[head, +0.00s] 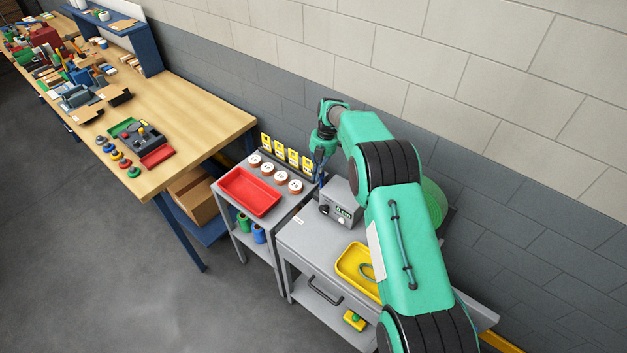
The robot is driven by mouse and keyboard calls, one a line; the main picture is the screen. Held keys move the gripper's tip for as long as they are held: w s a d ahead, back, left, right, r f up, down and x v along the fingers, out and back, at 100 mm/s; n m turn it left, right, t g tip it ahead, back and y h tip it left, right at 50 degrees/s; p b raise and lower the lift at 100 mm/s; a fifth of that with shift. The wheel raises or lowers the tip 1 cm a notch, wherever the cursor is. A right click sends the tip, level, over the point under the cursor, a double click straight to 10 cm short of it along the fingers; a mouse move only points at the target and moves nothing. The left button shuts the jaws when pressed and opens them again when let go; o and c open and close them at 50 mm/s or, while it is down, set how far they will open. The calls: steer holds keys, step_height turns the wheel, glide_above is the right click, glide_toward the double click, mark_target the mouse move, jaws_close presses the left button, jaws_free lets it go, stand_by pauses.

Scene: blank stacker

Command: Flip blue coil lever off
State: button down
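No lever marked as the blue coil lever can be made out. Several small yellow plates (279,149) stand in a row at the back of the small grey cart (222,208), behind several white-topped round coils (267,169). A blue spool (259,233) sits on that cart's lower shelf, beside a green one (244,222). My gripper (318,176) points down at the right end of the plate row, near the wall. Its fingers are small, dark and partly lost against the background. I cannot tell whether they touch anything or are open or shut.
A grey box with a display and knobs (341,205) stands on the right cart (300,240), just below my gripper. A red tray (249,191) lies on the small cart. A yellow tray (352,263) sits partly behind my arm. A cluttered wooden bench (195,118) is left.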

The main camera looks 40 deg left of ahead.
steer(key=shift+w+r+b, duration=0.1)
steer(key=shift+w+b, duration=0.75)
steer(key=shift+w, duration=0.25)
steer(key=shift+w+d+b, duration=0.1)
steer(key=shift+w+b, duration=1.3)
steer(key=shift+w, duration=1.2)
steer(key=shift+w+d, duration=0.1)
steer(key=shift+w, duration=0.15)
steer(key=shift+r, duration=0.2)
step_height(320, 180, up, 10)
steer(key=s, duration=0.1)
steer(key=shift+a+f, duration=0.15)
steer(key=shift+a, duration=0.2)
